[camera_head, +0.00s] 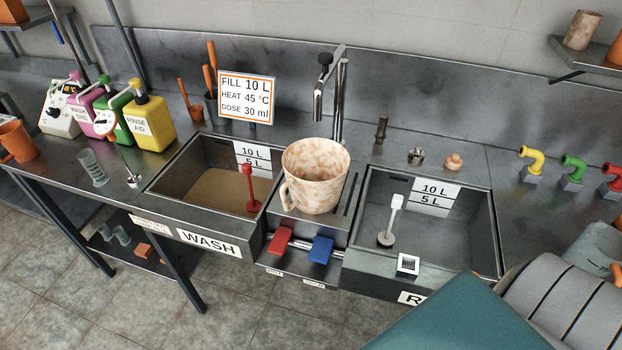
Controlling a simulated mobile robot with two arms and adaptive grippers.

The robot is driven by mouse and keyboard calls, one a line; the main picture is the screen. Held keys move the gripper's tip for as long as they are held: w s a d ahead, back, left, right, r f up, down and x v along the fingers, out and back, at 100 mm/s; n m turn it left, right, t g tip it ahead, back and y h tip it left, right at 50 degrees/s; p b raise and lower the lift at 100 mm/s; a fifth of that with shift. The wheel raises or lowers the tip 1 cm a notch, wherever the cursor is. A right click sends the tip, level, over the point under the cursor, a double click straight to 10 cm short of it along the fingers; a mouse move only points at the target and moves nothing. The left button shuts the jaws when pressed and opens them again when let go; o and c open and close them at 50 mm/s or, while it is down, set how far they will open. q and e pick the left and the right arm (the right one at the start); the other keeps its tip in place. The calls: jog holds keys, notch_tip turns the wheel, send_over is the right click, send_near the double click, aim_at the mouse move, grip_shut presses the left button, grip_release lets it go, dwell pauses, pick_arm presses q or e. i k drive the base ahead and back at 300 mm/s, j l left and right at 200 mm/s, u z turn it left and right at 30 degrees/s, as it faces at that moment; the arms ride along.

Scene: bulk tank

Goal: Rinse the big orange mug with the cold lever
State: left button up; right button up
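A big mug (315,178), pale with orange-brown blotches, stands upright on the narrow ledge between the two sinks, its handle toward the front left. Its surface looks mottled rather than plain orange. A tall metal tap (341,100) rises behind it, its spout to the left of the post and near the mug's back rim. I see no water running. A blue lever (321,249) and a red lever (280,239) sit on the front panel below the mug. Neither gripper shows; part of my arm fills the bottom right.
The WASH sink (208,236) at left holds brownish liquid and a red-handled plug. The right sink (372,250) looks empty, with a white-handled plug. Pump bottles (153,118) and an orange mug (18,141) stand at left. Coloured taps (573,168) are at right.

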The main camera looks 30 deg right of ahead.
aim_at(321, 250)
jog(key=z, duration=1.1)
